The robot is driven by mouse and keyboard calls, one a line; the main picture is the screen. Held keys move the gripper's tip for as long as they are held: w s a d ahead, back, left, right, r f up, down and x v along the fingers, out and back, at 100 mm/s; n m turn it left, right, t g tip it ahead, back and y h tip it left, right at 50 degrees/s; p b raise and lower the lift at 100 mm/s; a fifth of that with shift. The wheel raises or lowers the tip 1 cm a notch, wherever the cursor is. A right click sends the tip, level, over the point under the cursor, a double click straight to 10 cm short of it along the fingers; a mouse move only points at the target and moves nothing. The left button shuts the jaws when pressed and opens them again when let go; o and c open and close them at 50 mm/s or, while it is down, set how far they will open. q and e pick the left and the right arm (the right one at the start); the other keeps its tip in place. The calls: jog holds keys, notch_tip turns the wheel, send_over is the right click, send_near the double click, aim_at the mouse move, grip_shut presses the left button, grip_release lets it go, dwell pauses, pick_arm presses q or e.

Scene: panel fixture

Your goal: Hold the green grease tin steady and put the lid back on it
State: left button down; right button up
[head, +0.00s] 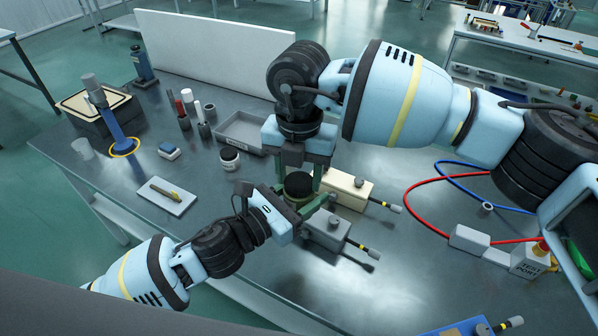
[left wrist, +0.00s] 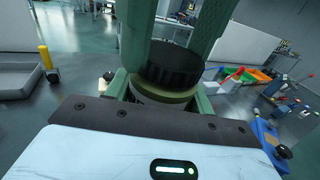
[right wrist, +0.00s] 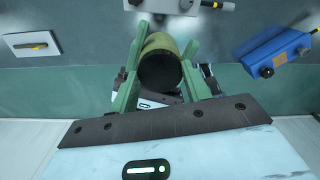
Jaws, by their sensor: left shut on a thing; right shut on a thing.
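The green grease tin (head: 296,202) is at the middle of the bench, mostly hidden by my grippers. Its olive wall shows in the left wrist view (left wrist: 160,95) and the right wrist view (right wrist: 158,42). My left gripper (head: 306,206) is shut on the tin from the side. The black ribbed lid (head: 298,184) is over the tin's mouth; it also shows in the left wrist view (left wrist: 172,64). My right gripper (head: 297,175) comes from above and is shut on the lid. The lid looks set slightly right in the left wrist view. I cannot tell whether it is seated.
A cream box (head: 345,188) and a grey box (head: 327,230) with levers stand close right of the tin. A grey tray (head: 240,132) and a small black-topped jar (head: 230,158) are behind left. A white plate with a yellow-and-black tool (head: 167,196) lies left. Red and blue cables run right.

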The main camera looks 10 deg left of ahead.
jog(key=m, duration=0.6)
jog(key=shift+m, duration=0.3)
jog(key=m, duration=0.5)
jog(key=o, duration=1)
jog(key=shift+r, duration=2.25)
jog(key=shift+c, duration=0.3)
